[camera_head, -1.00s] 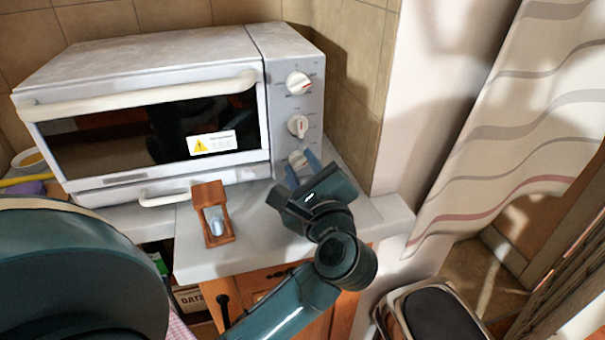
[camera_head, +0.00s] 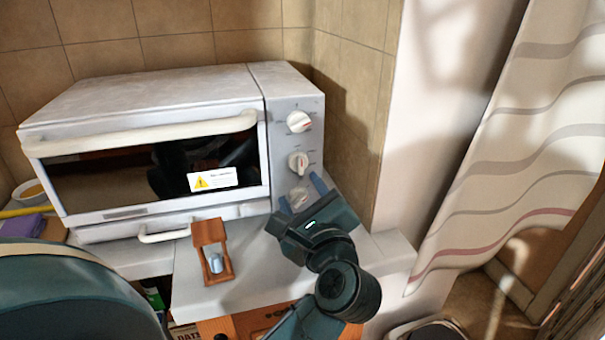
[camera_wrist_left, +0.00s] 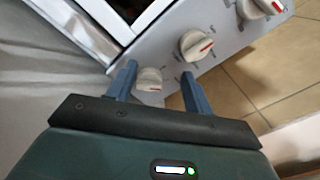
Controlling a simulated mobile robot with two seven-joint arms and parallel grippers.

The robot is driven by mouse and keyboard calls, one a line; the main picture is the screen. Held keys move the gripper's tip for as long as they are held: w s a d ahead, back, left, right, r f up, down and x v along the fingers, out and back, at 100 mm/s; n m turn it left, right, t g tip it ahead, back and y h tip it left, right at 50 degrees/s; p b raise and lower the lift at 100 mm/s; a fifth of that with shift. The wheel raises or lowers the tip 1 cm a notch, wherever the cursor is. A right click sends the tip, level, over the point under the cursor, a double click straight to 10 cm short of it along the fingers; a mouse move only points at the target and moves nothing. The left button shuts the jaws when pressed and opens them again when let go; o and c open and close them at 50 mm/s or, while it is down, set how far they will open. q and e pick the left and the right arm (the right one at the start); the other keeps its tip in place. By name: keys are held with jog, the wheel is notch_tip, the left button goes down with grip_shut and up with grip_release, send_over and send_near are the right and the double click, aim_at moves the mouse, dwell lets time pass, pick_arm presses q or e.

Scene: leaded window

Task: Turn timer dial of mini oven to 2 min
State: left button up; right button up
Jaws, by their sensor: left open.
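The white mini oven (camera_head: 150,100) stands on the counter with its door shut. Its right-hand panel carries three round dials: a top dial (camera_head: 299,122), a middle dial (camera_head: 298,162) and a bottom dial (camera_head: 298,197). My left gripper (camera_head: 302,192) is open, with its blue fingers on either side of the bottom dial. In the left wrist view the bottom dial (camera_wrist_left: 150,79) sits between the fingertips, nearer the left finger, with a gap to the right one. The middle dial (camera_wrist_left: 195,45) and top dial (camera_wrist_left: 262,7) show red marks there. My right gripper is not in view.
A tiled wall (camera_head: 350,100) is close on the right of the oven. A striped curtain (camera_head: 520,150) hangs at the right.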

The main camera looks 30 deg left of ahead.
aim_at(296, 143)
pick_arm(q)
notch_tip(296, 143, up, 8)
jog(key=shift+r+p, duration=0.1)
jog(key=shift+p, duration=0.3)
